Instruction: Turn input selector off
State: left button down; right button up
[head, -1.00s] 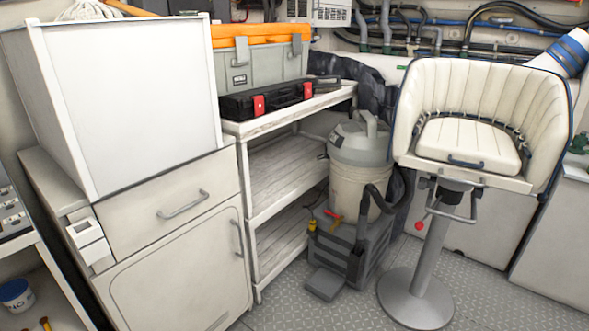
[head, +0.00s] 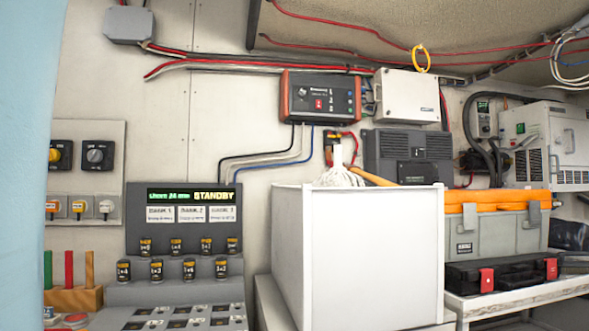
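On the left wall a switch panel (head: 112,215) carries two black square rotary switches. One has a yellow knob (head: 55,154), the other a dark knob (head: 99,155). Below them are several toggle switches, two on orange plates (head: 79,206) and one on a white plate (head: 106,206). Labels are too small to read, so I cannot tell which one is the input selector or how it is set. Neither of my grippers is in view.
A grey console (head: 183,260) with a screen reading STANDBY stands right of the panel. A white box (head: 358,255) is in the middle. A pale blue upright surface (head: 30,165) blocks the left edge. A wooden block (head: 72,300) with coloured pegs is below the panel.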

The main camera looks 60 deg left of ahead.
aim_at(94, 156)
jog(key=u, duration=2.95)
jog(key=i+j, duration=0.15)
jog(key=j, duration=0.1)
